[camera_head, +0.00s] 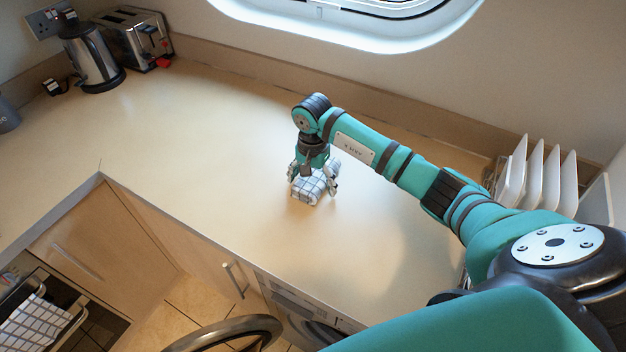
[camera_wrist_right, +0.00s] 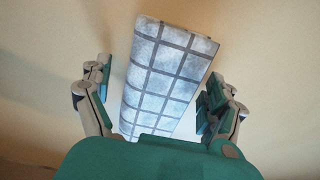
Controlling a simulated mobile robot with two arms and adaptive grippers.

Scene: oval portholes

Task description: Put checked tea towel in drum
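The checked tea towel (camera_head: 312,187), folded, white-grey with dark lines, lies on the worktop. It also shows in the right wrist view (camera_wrist_right: 165,75). My right gripper (camera_head: 313,180) points down over it. In the wrist view its open fingers (camera_wrist_right: 158,98) stand on either side of the towel, with a clear gap on the left and a small or unclear one on the right. The washing machine (camera_head: 283,298) is under the counter, with its round door (camera_head: 232,333) swung open. The drum's inside is mostly hidden by the counter edge and my arm. My left gripper is out of view.
A kettle (camera_head: 92,58) and toaster (camera_head: 137,40) stand at the back left. A rack with white plates (camera_head: 540,175) is at the right. Another checked cloth (camera_head: 35,325) hangs at the lower left. The worktop left of the towel is clear.

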